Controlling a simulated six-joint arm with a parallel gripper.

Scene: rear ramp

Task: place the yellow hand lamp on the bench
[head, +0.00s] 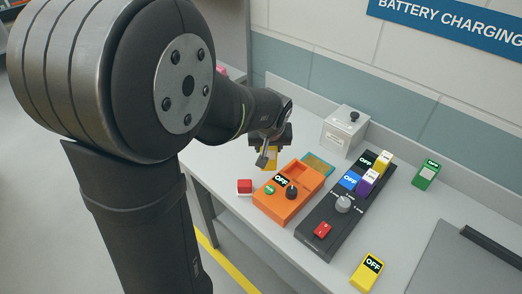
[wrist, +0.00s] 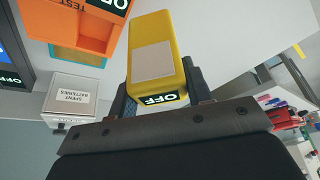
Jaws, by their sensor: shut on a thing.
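My gripper (head: 270,146) is shut on a yellow block-shaped thing, which I take to be the yellow hand lamp (wrist: 152,62). It has a pale panel on one face and a dark OFF label at its end. The wrist view shows it between the two fingers. In the head view the lamp (head: 268,158) is partly hidden by my gripper. It appears held above the bench (head: 220,173), behind and left of the orange tester. A similar yellow block marked OFF (head: 368,272) lies near the bench's front.
The orange tester (head: 268,204) and dark charger (head: 318,218) fill the bench's middle. A grey spent-batteries box (head: 338,136) stands behind them. Bare bench shows right of the charger.

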